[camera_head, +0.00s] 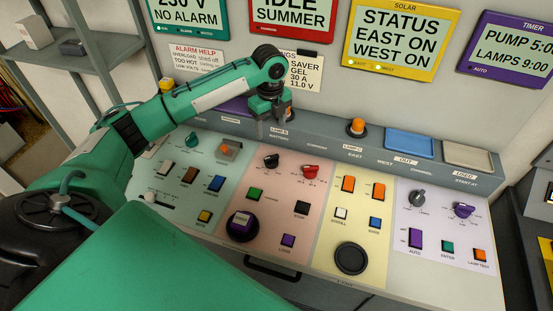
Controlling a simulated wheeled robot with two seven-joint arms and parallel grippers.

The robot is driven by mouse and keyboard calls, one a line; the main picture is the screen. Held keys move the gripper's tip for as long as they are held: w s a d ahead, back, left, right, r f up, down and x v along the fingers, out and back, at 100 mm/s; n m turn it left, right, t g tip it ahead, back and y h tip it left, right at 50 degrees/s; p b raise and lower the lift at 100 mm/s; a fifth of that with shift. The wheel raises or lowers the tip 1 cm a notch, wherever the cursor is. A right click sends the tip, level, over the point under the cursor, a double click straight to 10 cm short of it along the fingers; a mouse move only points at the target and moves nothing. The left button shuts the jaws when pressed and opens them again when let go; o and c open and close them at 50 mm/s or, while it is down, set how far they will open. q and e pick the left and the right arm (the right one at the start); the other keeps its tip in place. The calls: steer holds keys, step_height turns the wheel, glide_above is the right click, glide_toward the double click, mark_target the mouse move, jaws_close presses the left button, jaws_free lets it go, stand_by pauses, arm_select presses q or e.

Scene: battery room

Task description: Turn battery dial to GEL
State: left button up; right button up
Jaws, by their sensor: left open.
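A sloped control panel has a pink section (271,203) with a black dial (271,161) and a red dial (310,171) along its top. The dial labels are too small to read, so I cannot tell which one is the battery dial or where each points. My left gripper (273,129) is open and empty, pointing down above the ledge behind the pink section. It is above and apart from the black dial. A white card (305,73) on the wall reads "SAVER, GEL, 30 A, 11.0 V"; my arm partly hides it. My right gripper is out of view.
Green, yellow and lilac sections flank the pink one, with several buttons and dials. A large dark round knob (242,225) sits low in the pink section. An orange lamp (356,126), a blue tray (409,143) and a beige tray (467,154) stand on the ledge.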

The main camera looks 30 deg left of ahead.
mark_target(272, 157)
arm_select(q)
step_height(272, 157, down, 13)
steer(key=p, duration=0.3)
steer(key=shift+w+f, duration=0.1)
steer(key=shift+f, duration=0.55)
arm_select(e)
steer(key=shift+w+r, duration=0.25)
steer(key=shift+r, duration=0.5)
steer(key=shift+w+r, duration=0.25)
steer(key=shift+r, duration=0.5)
arm_select(q)
steer(key=shift+p, duration=0.3)
steer(key=c, duration=0.8)
